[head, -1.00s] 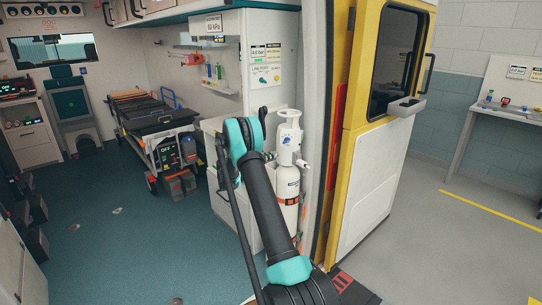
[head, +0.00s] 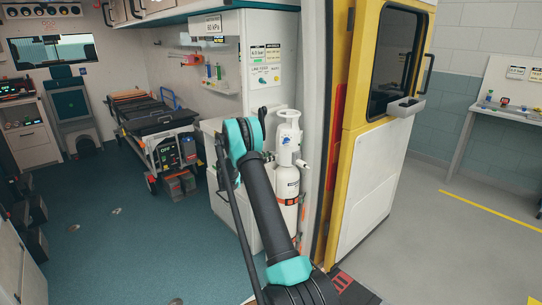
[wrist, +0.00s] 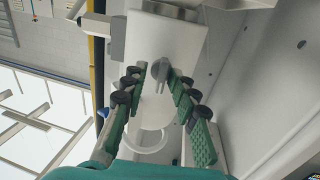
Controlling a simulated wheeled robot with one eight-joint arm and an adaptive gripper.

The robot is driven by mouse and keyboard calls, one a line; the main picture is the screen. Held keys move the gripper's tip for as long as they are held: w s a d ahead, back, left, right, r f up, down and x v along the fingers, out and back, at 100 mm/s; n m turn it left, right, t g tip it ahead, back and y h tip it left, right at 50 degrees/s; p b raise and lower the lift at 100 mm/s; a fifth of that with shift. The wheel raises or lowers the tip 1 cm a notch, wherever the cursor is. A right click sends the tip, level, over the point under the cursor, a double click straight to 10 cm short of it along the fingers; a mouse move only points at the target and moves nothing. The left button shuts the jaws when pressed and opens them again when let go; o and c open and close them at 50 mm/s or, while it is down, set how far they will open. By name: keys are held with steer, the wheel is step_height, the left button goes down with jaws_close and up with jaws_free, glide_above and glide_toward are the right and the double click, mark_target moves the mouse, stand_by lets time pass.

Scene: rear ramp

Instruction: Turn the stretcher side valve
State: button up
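In the wrist view, a small round grey knob (wrist: 161,69) with a short stem sits on a white block. My gripper (wrist: 157,76) has its two green fingers on either side of the knob, apart, with a gap on the left. The right fingertip is very close to the knob; I cannot tell whether it touches. In the head view, my arm hides the gripper and the knob. The stretcher (head: 157,122) stands in the vehicle at the left. I cannot tell whether this knob is the stretcher side valve.
A white gas cylinder (head: 287,188) stands upright just right of my arm. The open yellow door (head: 347,140) is further right. A kPa sign (head: 213,27) and a bar sign (head: 265,52) are on the cabinet.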

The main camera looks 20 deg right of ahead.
steer(key=s+a, duration=0.2)
steer(key=a, duration=0.9)
steer(key=shift+a, duration=0.3)
steer(key=shift+s+r, duration=0.1)
steer(key=s+d+r+n+y, duration=0.1)
steer(key=s+r+n+y, duration=0.2)
steer(key=s+n+y, duration=1.1)
steer(key=s+a+f+y, duration=0.1)
steer(key=s+a, duration=0.3)
steer(key=s, duration=0.7)
steer(key=s+a+f+n+y, duration=0.1)
steer(key=s+a+f, duration=0.3)
steer(key=s, duration=0.8)
steer(key=s+a+f+n+t+y, duration=0.1)
steer(key=s+a, duration=0.4)
steer(key=s, duration=0.7)
steer(key=shift+s+a+f+y, duration=0.2)
steer(key=shift+f+y, duration=0.2)
steer(key=shift+f, duration=0.3)
